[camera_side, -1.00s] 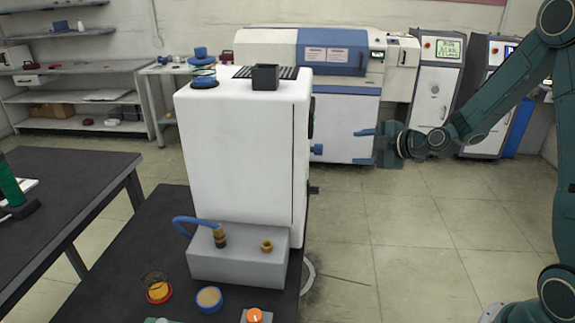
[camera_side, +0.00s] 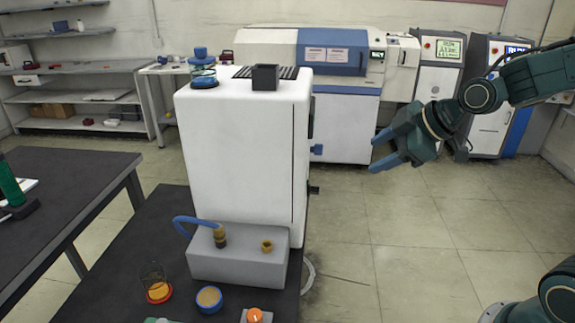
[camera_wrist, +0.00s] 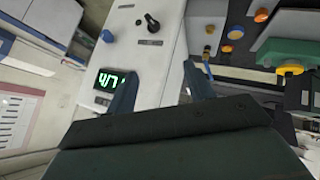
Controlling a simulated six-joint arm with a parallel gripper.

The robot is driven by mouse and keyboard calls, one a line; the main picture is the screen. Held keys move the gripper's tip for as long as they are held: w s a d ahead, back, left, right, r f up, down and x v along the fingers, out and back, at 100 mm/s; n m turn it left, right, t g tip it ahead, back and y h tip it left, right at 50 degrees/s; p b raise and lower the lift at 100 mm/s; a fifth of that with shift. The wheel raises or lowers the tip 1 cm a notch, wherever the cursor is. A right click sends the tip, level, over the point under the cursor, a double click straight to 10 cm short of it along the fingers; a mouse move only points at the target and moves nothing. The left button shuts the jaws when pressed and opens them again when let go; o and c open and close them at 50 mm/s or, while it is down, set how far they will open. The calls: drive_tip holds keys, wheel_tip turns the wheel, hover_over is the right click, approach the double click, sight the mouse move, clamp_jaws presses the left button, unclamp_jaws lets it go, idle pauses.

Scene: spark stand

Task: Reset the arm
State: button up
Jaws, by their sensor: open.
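My gripper (camera_side: 379,151) is in the side view, right of the white machine (camera_side: 240,155), in open air and apart from it. Its two blue fingers are spread and empty, pointing left. In the wrist view my gripper (camera_wrist: 160,88) shows its two dark fingers apart with nothing between them. Beyond them is the white machine's panel (camera_wrist: 148,60), with a green-lit display (camera_wrist: 106,78), a black knob (camera_wrist: 152,22) and a blue button (camera_wrist: 107,36).
A dark table (camera_side: 135,260) carries the machine, a grey block (camera_side: 238,268) with a blue hose, and small round cups. Another dark table (camera_side: 70,180) stands at left. Large lab machines (camera_side: 345,110) line the back wall. The floor (camera_side: 420,240) at right is clear.

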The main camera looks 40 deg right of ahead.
drive_tip(key=s+a+r+m+g+h, duration=0.1)
drive_tip(key=s+m, duration=0.8)
drive_tip(key=s, duration=1)
drive_tip(key=shift+r+g+h, duration=0.4)
drive_tip(key=shift+r+g, duration=0.45)
drive_tip(key=shift+g, duration=0.25)
drive_tip(key=shift+o, duration=0.9)
drive_tip(key=o, duration=0.7)
drive_tip(key=shift+w+a, duration=0.1)
drive_tip(key=shift+w, duration=0.15)
drive_tip(key=shift+o, duration=0.8)
drive_tip(key=shift+w+f, duration=0.1)
drive_tip(key=shift+w, duration=0.3)
drive_tip(key=w+a+f+n+t+y, duration=0.1)
drive_tip(key=w+a+f+t, duration=0.2)
drive_tip(key=w, duration=0.6)
drive_tip(key=w+a+f+n+t+y, duration=0.1)
drive_tip(key=w+a+f, duration=0.35)
drive_tip(key=w, duration=0.45)
drive_tip(key=w+a+f+n+t+y, duration=0.2)
drive_tip(key=w+a+f, duration=0.3)
drive_tip(key=a+f, duration=0.5)
drive_tip(key=shift+w+a+y, duration=0.2)
drive_tip(key=shift+a+y, duration=0.35)
drive_tip(key=shift+y, duration=0.05)
